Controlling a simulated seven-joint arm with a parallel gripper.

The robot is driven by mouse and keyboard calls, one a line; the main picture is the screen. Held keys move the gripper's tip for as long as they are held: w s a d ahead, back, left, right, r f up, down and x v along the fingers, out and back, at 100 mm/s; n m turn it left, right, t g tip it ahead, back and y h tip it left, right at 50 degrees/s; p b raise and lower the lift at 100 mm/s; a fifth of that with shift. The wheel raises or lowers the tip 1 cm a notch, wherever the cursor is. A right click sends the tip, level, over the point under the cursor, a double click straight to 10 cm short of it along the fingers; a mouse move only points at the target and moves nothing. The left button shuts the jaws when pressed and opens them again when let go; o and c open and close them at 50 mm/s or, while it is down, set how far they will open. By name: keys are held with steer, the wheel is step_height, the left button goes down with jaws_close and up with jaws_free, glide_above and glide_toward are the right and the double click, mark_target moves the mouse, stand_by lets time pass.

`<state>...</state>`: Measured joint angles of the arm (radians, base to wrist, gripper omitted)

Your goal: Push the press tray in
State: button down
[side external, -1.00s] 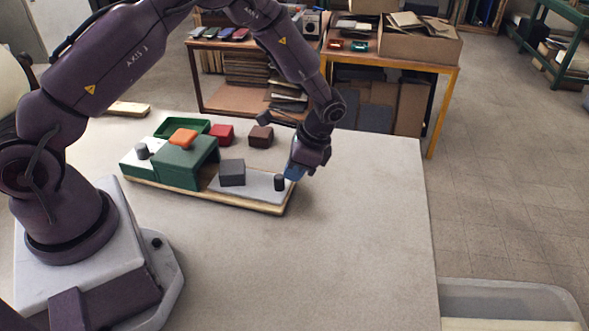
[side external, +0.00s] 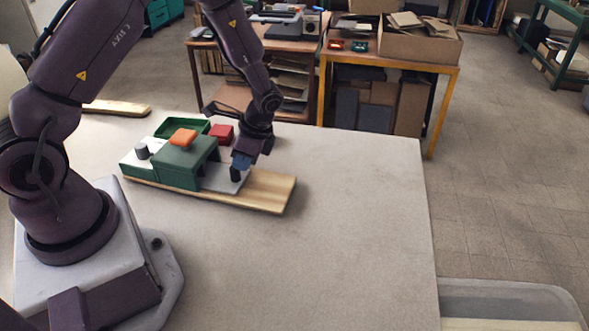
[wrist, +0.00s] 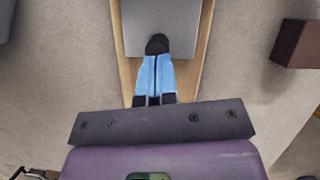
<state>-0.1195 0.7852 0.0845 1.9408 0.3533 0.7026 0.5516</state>
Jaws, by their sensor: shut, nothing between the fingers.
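The press is a green housing (side external: 178,168) on a long wooden base (side external: 262,192). Its flat grey tray (side external: 220,181) lies mostly under the housing, with only its outer end showing. A black knob (side external: 235,174) stands on that end. In the wrist view, the knob (wrist: 157,44) is at the tips of my blue fingers, and the tray (wrist: 160,18) stretches beyond it. My gripper (side external: 239,165) is shut and empty, on the outer side of the knob and seemingly touching it. The dark block seen earlier on the tray is hidden.
A brown block (wrist: 302,43) lies to the right in the wrist view. The table's right side is clear.

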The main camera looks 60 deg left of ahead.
steer(key=shift+d, duration=0.1)
steer(key=shift+w+d, duration=0.2)
steer(key=shift+w, duration=0.05)
steer(key=w+d, duration=0.1)
steer(key=w+d+r, duration=0.1)
steer(key=w, duration=0.1)
steer(key=shift+w+d+r, duration=0.1)
steer(key=shift+d+r, duration=0.05)
steer(key=v, duration=0.8)
steer(key=s+d+r+n+t+h, duration=0.1)
steer(key=s+d+r+n+t, duration=0.2)
steer(key=s+r, duration=0.6)
steer(key=s+d+r+n+t+h, duration=0.1)
steer(key=s+d+r+n+t, duration=0.2)
steer(key=s+r+t, duration=0.3)
steer(key=s+r+n, duration=0.1)
steer(key=s+r, duration=0.2)
steer(key=r, duration=0.2)
steer(key=shift+s+n+h, duration=0.25)
steer(key=shift+n+h, duration=0.05)
steer(key=shift+h, duration=0.1)
steer(key=shift+d+r, duration=0.15)
